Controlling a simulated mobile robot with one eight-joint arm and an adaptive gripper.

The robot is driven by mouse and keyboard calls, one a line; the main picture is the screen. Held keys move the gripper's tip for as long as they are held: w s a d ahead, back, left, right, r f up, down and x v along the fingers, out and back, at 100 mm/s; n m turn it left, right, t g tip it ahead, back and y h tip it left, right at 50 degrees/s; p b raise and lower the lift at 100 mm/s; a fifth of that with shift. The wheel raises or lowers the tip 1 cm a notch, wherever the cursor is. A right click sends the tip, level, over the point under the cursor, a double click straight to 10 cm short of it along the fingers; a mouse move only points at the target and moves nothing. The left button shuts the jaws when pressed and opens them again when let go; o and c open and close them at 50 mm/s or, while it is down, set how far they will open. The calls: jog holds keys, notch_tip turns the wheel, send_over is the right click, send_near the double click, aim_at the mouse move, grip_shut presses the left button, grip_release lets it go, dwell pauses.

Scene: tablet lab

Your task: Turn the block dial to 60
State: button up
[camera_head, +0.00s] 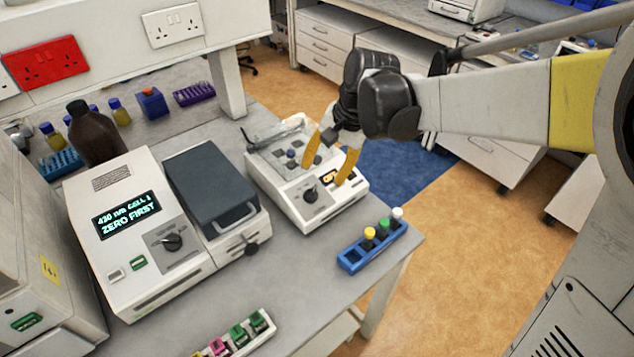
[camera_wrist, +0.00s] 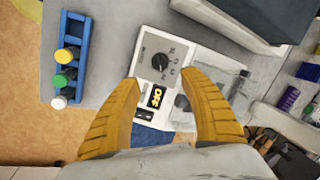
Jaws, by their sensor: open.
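The block heater (camera_head: 300,210) is a small white unit at the middle of the bench, with a clear lid over its block at the back. Its black block dial (camera_head: 310,195) sits on a grey panel at the front, and a small orange display (camera_head: 331,176) is beside it. In the wrist view the dial (camera_wrist: 160,62) shows clearly, with marks around it too small to read; the display (camera_wrist: 156,97) is upside down. My gripper (camera_head: 323,174) has two yellow fingers, open and empty, above the heater's front. In the wrist view the fingertips (camera_wrist: 162,76) lie either side of the panel, apart from the dial.
A blue rack (camera_head: 350,262) of capped vials is at the bench's right edge. A brown bottle (camera_head: 95,140) stands behind.

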jog(key=shift+v, duration=1.55)
jog(key=s+d+n+t+h+b, duration=0.1)
jog(key=s+d+n+t, duration=0.1)
jog(key=s+d, duration=0.3)
jog(key=s+d+n+t+h, duration=0.2)
jog(key=s+d, duration=0.4)
jog(key=s, duration=0.5)
jog(key=shift+s+d+f+n+t+b, duration=0.25)
jog(key=shift+s+n+t+b, duration=0.2)
jog(key=shift+t, duration=0.45)
